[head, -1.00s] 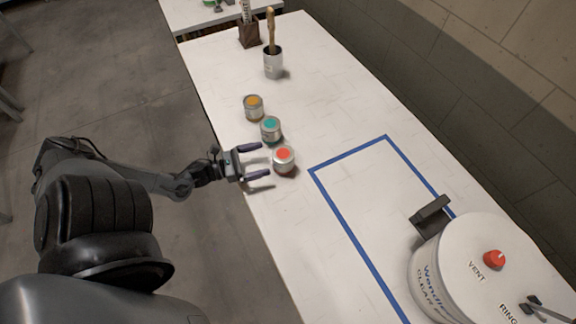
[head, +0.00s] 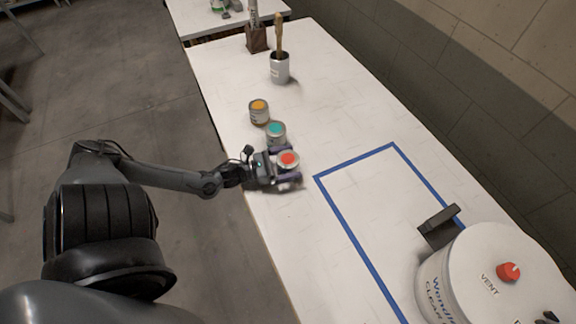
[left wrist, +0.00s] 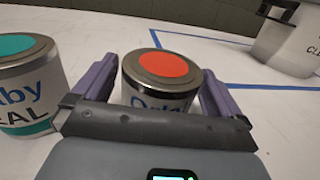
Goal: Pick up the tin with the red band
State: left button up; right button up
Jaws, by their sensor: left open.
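The tin with the red top (head: 288,160) stands upright on the white table, nearest to me in a row of tins. In the left wrist view the red-topped tin (left wrist: 160,80) sits between the two purple fingers. My left gripper (head: 286,164) is open around it, one finger on each side, with slight gaps at the fingers. Its lower body is hidden by the gripper, so any band there cannot be seen. A teal-topped tin (head: 276,132) stands just beyond; it also shows close outside the left finger in the wrist view (left wrist: 28,85). My right gripper is not in view.
An orange-topped tin (head: 259,111) stands farther along the row. A cup with a brush (head: 280,70) and a brown holder (head: 257,40) are at the far end. A blue tape outline (head: 345,222) and a large white pot (head: 490,275) lie to the right.

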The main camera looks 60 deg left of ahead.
pick_arm(q)
jog(key=shift+x, duration=0.95)
jog(key=c, duration=1.1)
jog(key=shift+o, duration=0.2)
jog(key=shift+r, duration=0.15)
